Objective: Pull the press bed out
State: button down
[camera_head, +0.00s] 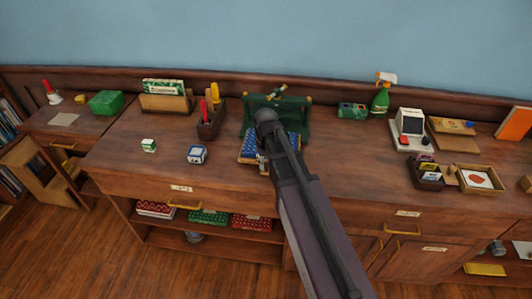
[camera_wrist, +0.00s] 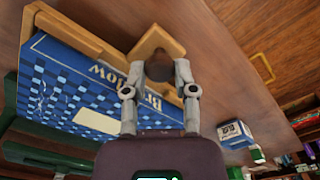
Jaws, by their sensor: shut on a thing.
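The green press (camera_head: 290,112) stands at the back of the wooden counter. Its wooden bed (camera_wrist: 72,36) reaches out at the front with a blue patterned book (camera_head: 249,147) lying on it; the book also shows large in the wrist view (camera_wrist: 62,90). A dark round knob (camera_wrist: 159,66) sits at the bed's front end. My gripper (camera_wrist: 158,72) is shut on this knob, one finger on each side; in the head view it (camera_head: 262,162) is at the bed's front. My arm hides part of the bed and press in the head view.
A small blue-and-white box (camera_head: 197,154) and a green-and-white one (camera_head: 148,145) stand left of the bed. A pen holder (camera_head: 211,122) is at the back left. A cash register (camera_head: 410,127) and trays (camera_head: 480,180) stand to the right. The counter front before the bed looks clear.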

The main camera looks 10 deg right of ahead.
jog(key=shift+s+a, duration=0.1)
jog(key=shift+s, duration=0.5)
jog(key=shift+c, duration=2.1)
grip_release()
jog(key=s+d+r+m+p, duration=0.2)
jog(key=s, duration=0.3)
jog(key=s+d+r+m+p, duration=0.2)
jog(key=s+d+m, duration=0.1)
jog(key=s, duration=0.3)
jog(key=shift+s+r, duration=0.2)
jog(key=shift+r, duration=0.05)
